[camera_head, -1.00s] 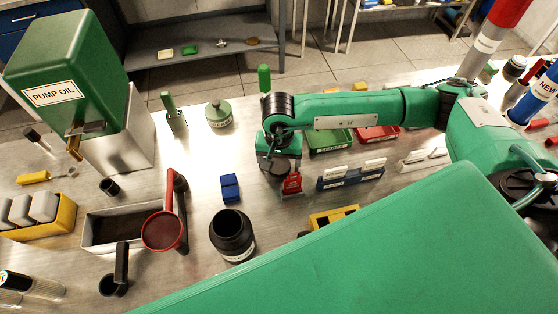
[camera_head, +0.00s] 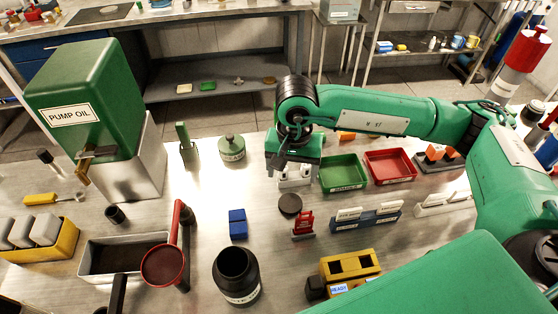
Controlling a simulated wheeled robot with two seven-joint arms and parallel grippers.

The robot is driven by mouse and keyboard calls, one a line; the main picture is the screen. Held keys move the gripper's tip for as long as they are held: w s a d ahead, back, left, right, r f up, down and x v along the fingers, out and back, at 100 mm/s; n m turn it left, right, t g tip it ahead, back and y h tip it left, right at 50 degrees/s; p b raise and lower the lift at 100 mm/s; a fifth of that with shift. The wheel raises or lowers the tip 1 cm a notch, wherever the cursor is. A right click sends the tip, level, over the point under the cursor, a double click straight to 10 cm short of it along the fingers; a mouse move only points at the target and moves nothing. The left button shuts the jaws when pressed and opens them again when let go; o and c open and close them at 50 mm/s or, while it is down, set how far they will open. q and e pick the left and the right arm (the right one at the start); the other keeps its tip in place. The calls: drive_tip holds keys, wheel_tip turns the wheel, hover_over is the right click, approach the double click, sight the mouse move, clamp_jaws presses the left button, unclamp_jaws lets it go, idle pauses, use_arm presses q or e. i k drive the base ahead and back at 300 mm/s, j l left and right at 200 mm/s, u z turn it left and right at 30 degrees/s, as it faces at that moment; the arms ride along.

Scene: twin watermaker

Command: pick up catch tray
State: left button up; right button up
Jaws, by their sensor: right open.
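No label I can read says catch tray. A grey rectangular metal tray (camera_head: 86,262) with a dark inside stands on the left of the bench. A red round-headed ladle-like tool (camera_head: 163,264) covers its right part. A green tray (camera_head: 343,173) and a red tray (camera_head: 390,166) sit side by side at the back right of centre. My right gripper (camera_head: 279,166) hangs over the bench just left of the green tray, pointing down. It is open and I see nothing in it. My left gripper is not in view.
A green pump oil tank (camera_head: 84,90) stands at the back left. Bare metal shows between the blue block and black disc (camera_head: 290,205).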

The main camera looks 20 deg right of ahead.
sight(125, 277)
drive_tip(key=k, duration=2)
